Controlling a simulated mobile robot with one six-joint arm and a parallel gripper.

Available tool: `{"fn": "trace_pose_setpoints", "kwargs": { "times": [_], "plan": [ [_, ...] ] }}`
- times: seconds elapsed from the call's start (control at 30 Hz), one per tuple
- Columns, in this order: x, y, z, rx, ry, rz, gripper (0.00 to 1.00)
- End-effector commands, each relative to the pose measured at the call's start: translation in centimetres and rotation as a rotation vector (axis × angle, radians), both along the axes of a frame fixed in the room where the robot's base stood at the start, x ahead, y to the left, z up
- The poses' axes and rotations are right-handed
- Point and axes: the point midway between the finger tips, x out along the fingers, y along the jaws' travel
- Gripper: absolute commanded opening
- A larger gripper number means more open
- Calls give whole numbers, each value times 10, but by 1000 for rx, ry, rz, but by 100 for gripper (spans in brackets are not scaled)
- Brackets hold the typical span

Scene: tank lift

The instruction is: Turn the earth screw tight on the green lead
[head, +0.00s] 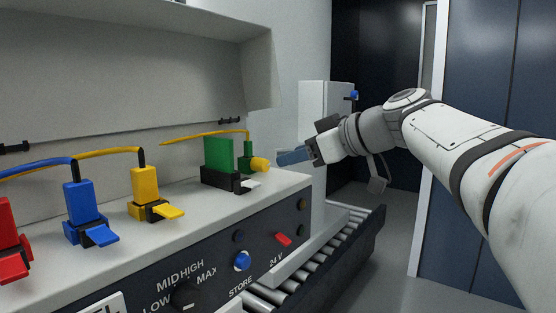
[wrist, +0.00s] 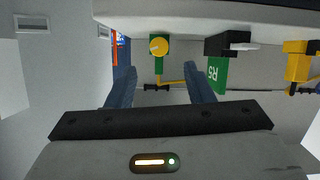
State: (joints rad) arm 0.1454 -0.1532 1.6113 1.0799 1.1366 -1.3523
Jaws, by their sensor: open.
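The earth screw's yellow knob (head: 260,164) sticks out from the green connector (head: 247,152) near the right end of the cabinet top. A yellow lead (head: 205,135) runs into a black sleeve on top of that connector. My gripper (head: 281,158) is open, its blue fingers pointing left at the knob from a short way to its right. In the wrist view the yellow knob (wrist: 158,46) and green connector (wrist: 159,68) show between the two blue fingers (wrist: 158,72), just beyond the tips. Nothing is between the jaws that I can see as gripped.
A green block (head: 218,153) in a black holder with a white lever stands left of the connector. Yellow (head: 145,182), blue (head: 79,203) and red plugs stand further left. A roller track (head: 320,250) runs below the cabinet. A raised lid is behind.

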Motion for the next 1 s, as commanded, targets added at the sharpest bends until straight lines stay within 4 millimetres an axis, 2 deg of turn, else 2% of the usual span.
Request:
{"fn": "trace_pose_setpoints", "kwargs": {
  "times": [0.5,0.87,1.0],
  "plan": [
    [39,49,-28,-21,-22,1,47],
    [45,55,-30,-20,-21,-2,47],
    [45,55,-30,-19,-21,-2,38]
  ]
}}
